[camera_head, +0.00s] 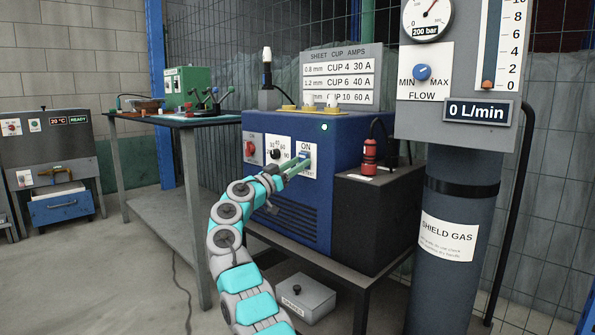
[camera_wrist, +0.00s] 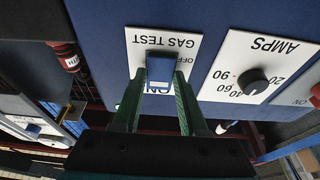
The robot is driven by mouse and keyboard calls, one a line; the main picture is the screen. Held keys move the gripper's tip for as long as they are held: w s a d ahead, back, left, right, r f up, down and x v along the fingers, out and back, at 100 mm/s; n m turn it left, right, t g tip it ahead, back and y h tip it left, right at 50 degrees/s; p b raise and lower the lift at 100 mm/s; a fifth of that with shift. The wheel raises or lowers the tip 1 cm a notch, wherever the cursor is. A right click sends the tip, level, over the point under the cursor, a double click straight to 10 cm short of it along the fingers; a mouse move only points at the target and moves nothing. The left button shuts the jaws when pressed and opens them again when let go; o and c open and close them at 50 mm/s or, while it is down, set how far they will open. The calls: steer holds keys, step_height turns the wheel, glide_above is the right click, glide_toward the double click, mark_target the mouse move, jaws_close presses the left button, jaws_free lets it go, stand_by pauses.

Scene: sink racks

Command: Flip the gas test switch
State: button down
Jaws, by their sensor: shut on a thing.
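The gas test switch (camera_wrist: 160,68) is a blue lever on a white GAS TEST plate (camera_wrist: 190,45), upside down in the wrist view. OFF is printed by its upper end there and ON by its lower end. In the head view the switch (camera_head: 304,156) is on the front of the blue machine, with ON above it. My gripper (camera_head: 298,164) reaches it from the lower left. Its two green fingers lie on either side of the switch and are shut on it. The fingers and the gripper body partly cover the plate. Which way the switch leans is unclear.
The red knob (camera_head: 250,148) and AMPS dial (camera_head: 275,154) are close left of the switch. A dark box with a red torch-like part (camera_head: 369,157) stands at right. The gas cylinder (camera_head: 455,220) is at far right. The flow display (camera_head: 478,111) reads 0 L/min.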

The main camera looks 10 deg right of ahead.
stand_by(0.3)
steer(key=shift+c, duration=2.2)
jaws_free()
steer(key=shift+a, duration=0.1)
steer(key=v, duration=0.7)
steer(key=shift+s+a+f, duration=0.2)
steer(key=shift+s, duration=0.05)
steer(key=shift+a, duration=0.1)
